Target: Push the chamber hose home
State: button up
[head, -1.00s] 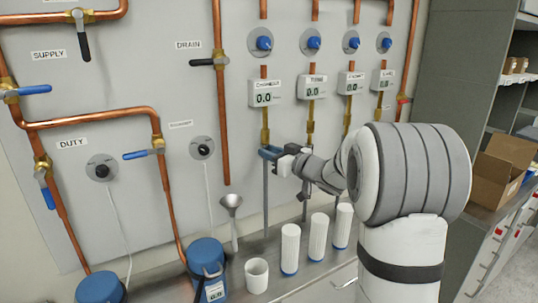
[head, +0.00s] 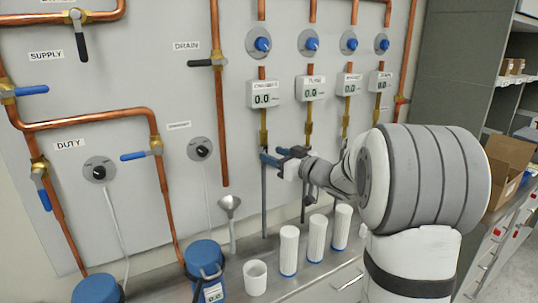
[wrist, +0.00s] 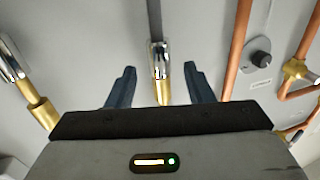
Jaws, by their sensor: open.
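The chamber hose (head: 264,205) is a thin grey tube rising from the bench to the brass fitting (head: 263,127) under the chamber gauge (head: 263,94). In the wrist view the hose (wrist: 154,18) meets a shiny collar at the brass fitting (wrist: 164,92). I cannot tell how deep it sits. My gripper (head: 275,155) is open beside the joint. In the wrist view my gripper (wrist: 158,86) has its two dark blue fingers apart, one on each side of the fitting, touching neither the hose nor the fitting.
Three white cylinders (head: 289,250) and a white cup (head: 256,276) stand on the bench below. A metal funnel (head: 229,205) is to the left. A neighbouring hose line (head: 305,200) hangs close on the right. Copper pipes (head: 222,130) run along the panel.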

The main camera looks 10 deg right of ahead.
jog(key=v, duration=0.5)
jog(key=s+d+f+m+g+h, duration=0.1)
jog(key=s+f+m+g+h, duration=0.1)
jog(key=s+f+m+h, duration=0.3)
jog(key=s+d+f+m+g+h, duration=0.1)
jog(key=s+f+m+g+h, duration=0.1)
jog(key=s+h, duration=0.5)
jog(key=s+a+f+g+y, duration=0.1)
jog(key=s+a+f+g, duration=0.2)
jog(key=s, duration=0.7)
jog(key=s+a+f+g+y, duration=0.1)
jog(key=s+a+f+g, duration=0.3)
jog(key=s, duration=0.5)
jog(key=shift+s+a+f+g, duration=0.25)
jog(key=shift+s+f+g, duration=0.1)
jog(key=shift+f+g, duration=0.3)
jog(key=shift+r, duration=0.1)
